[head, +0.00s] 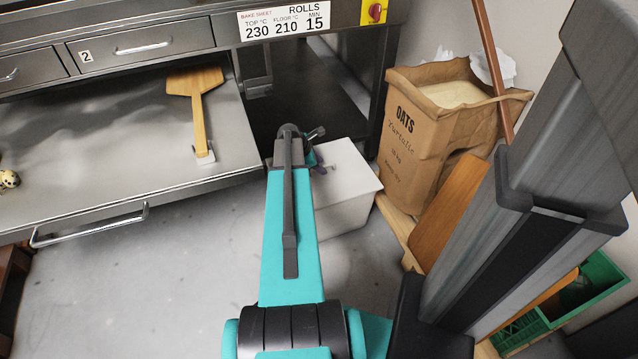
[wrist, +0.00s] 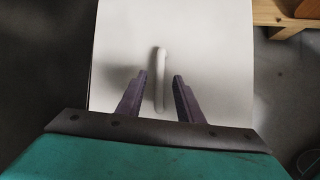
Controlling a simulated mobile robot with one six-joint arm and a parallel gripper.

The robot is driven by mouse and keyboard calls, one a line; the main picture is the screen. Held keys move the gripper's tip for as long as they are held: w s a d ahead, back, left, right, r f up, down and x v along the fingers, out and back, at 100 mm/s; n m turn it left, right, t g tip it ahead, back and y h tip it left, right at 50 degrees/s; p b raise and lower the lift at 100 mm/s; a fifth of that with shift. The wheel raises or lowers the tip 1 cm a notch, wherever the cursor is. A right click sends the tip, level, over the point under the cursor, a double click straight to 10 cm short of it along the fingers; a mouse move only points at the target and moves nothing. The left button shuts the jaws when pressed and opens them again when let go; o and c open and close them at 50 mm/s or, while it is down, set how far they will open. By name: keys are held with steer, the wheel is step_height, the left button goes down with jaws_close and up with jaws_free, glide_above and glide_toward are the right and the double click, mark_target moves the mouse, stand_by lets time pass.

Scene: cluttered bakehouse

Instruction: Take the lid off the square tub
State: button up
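The square tub (head: 345,215) is a pale box on the floor below the oven, right of the pulled-out shelf. Its flat white lid (head: 350,176) is on it. In the wrist view the lid (wrist: 210,50) fills the middle, with a slim upright handle bar (wrist: 160,75) on it. My gripper (wrist: 160,75) is open above the lid, one finger on each side of the handle. I see a gap on both sides of the handle. In the head view my arm hides the left part of the tub and most of the gripper.
A brown oats sack (head: 425,150) stands right of the tub on a wooden pallet (head: 398,225). The metal shelf (head: 110,150) with a wooden peel (head: 197,100) juts out at the left. A green crate (head: 595,285) is at the lower right. The floor in front is clear.

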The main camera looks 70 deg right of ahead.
steer(key=shift+s+d+f, duration=0.1)
steer(key=shift+d+f, duration=0.1)
steer(key=shift+f, duration=0.2)
jaws_close()
stand_by(1.5)
